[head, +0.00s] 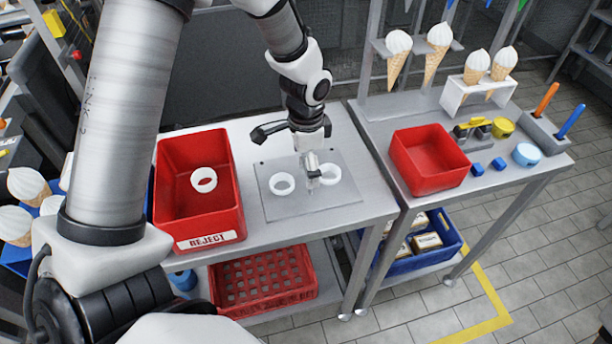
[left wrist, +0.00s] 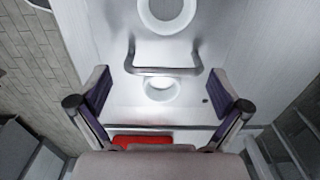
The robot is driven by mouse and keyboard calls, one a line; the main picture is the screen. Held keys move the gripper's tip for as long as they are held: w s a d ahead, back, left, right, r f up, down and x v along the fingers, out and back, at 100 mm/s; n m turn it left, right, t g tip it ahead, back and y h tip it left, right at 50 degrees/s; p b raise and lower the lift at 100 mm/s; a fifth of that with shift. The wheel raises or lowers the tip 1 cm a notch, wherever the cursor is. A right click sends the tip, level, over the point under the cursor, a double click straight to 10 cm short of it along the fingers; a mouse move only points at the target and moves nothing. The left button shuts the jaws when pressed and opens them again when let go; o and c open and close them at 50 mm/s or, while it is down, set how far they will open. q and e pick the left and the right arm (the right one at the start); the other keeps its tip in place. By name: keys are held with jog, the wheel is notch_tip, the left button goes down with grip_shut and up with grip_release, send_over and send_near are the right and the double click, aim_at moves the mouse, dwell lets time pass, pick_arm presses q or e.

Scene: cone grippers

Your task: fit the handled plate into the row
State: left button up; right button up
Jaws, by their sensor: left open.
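The handled plate (head: 268,205) is a flat grey sheet on the metal table, with two white rings, the left ring (head: 282,184) and the right ring (head: 327,174). In the left wrist view its grey bar handle (left wrist: 163,71) stands between the far ring (left wrist: 167,14) and the near ring (left wrist: 160,90). My left gripper (head: 309,160) is above the plate, pointing down between the rings. In the left wrist view its fingers (left wrist: 160,100) are wide apart with nothing between the pads, and the handle is ahead of them. Contact with the handle cannot be told. My right gripper is not in view.
A red REJECT bin (head: 224,208) with a white ring (head: 203,180) stands left of the plate. A second table (head: 440,207) at the right carries a red bin (head: 415,175) and small blue blocks. A red crate (head: 262,280) is on the lower shelf.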

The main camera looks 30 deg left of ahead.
aim_at(305, 168)
pick_arm(q)
jog(key=f, duration=0.3)
jog(key=shift+w+a, duration=0.3)
jog(key=shift+w, duration=0.05)
jog(key=shift+s+d+r, duration=0.1)
jog(key=shift+s+d, duration=0.05)
jog(key=c, duration=1.5)
jog(key=shift+o, duration=0.2)
jog(key=shift+r, duration=0.15)
